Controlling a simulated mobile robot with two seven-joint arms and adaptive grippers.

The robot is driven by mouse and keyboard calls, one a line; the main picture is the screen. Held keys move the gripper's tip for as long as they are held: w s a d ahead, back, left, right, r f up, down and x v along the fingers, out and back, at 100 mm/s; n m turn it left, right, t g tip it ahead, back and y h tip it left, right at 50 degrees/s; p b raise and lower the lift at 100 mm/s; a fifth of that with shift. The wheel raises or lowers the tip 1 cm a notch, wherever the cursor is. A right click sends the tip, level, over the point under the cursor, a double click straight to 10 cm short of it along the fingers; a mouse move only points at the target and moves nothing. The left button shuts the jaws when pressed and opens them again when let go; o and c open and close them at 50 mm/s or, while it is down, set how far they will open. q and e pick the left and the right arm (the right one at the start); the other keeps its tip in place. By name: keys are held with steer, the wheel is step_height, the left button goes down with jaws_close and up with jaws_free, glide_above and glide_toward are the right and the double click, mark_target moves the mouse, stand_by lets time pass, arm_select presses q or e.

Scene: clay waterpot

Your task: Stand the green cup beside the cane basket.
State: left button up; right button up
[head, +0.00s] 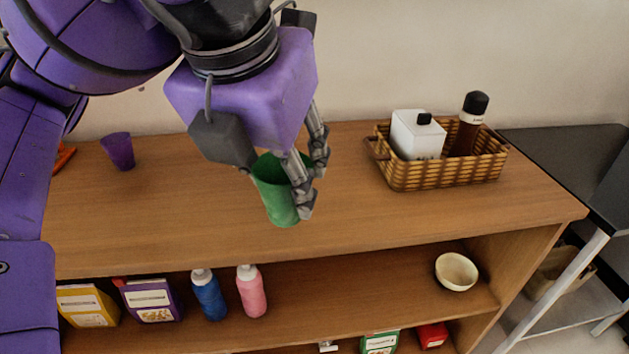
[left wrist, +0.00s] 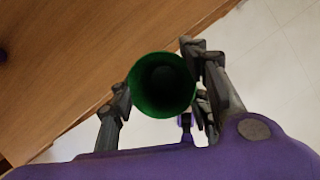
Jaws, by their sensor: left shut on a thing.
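The green cup (head: 274,196) is held by my left gripper (head: 305,190) near the front of the wooden shelf top, left of the basket. In the head view the cup is slightly tilted, and I cannot tell whether its base touches the wood. The left wrist view looks into the open mouth of the cup (left wrist: 162,86), with the fingers of my left gripper (left wrist: 160,100) on either side of it. The cane basket (head: 437,172) stands at the right of the shelf top, apart from the cup. My right gripper is not in view.
The basket holds a white bottle (head: 417,135) and a dark bottle (head: 469,122). A purple cup (head: 119,151) stands at the far left. The wood between green cup and basket is clear. Bottles, boxes and a cream bowl (head: 456,272) are on the lower shelf.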

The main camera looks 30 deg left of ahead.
arm_select(q)
steer(key=shift+w+a+f+m+h, duration=0.15)
steer(key=shift+w+f+m+h, duration=0.15)
steer(key=shift+w+f+m, duration=0.45)
steer(key=shift+s+r+m, duration=0.15)
steer(key=shift+r+m, duration=0.05)
steer(key=shift+m, duration=0.35)
steer(key=shift+s+d+m+h, duration=0.1)
steer(key=shift+d+m+h, duration=0.2)
steer(key=shift+h, duration=0.1)
steer(key=shift+a+f+m, duration=0.1)
steer(key=shift+f+m, duration=0.25)
steer(key=shift+m, duration=0.45)
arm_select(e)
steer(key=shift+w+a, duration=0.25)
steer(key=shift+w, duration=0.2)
arm_select(q)
steer(key=shift+h, duration=0.3)
